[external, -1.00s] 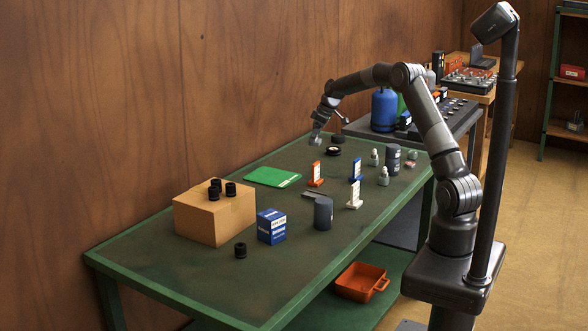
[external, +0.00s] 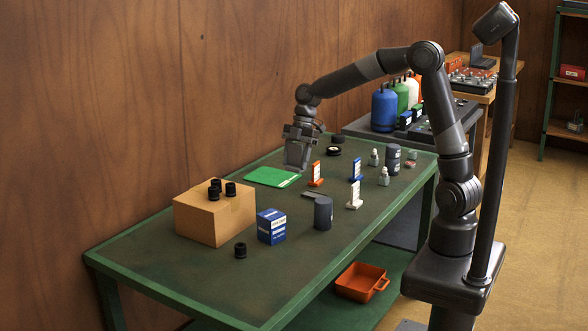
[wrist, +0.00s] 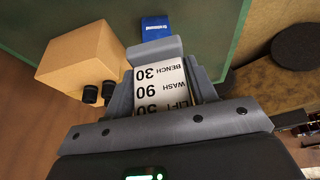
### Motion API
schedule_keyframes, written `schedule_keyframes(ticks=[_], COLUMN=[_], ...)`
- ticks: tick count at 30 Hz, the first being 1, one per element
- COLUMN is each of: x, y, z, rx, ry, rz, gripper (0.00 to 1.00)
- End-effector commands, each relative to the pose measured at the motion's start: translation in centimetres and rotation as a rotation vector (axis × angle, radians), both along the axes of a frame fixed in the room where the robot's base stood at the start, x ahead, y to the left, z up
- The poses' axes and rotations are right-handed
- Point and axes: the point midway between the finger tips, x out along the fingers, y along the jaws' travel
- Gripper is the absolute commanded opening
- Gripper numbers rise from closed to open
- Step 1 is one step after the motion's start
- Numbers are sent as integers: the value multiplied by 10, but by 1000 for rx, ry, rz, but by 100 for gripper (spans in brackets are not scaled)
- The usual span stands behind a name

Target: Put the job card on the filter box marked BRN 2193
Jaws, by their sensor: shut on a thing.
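My gripper (external: 298,163) is above the far half of the green bench, beside the green flat item. In the wrist view a white card (wrist: 160,88) lettered BENCH 30, WASH 90 and a partly hidden third line sits between the grey fingers, and my gripper is shut on it. I take it for the job card; it does not show clearly in the external view. A blue box also shows in the wrist view (wrist: 154,28), beyond the fingers.
The cardboard box (external: 214,222) carries black cylinders; another cylinder (external: 240,250) stands beside it. A dark grey canister (external: 323,213) is right of the blue box. Orange, blue and white stands, bottles and a green flat item (external: 266,176) occupy the far half. The near end is clear.

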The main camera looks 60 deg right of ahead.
Motion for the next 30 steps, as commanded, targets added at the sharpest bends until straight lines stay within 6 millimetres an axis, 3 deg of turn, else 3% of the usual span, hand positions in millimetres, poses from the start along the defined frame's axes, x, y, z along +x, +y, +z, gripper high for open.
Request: schedule_keyframes(ticks=[16, 23, 30], x=[15, 18, 18], y=[104, 118, 117], z=[-61, -72, -104], rx=[0, 0, 0], ry=[1, 0, 3], rz=[17, 12, 12], gripper=[29, 29, 29])
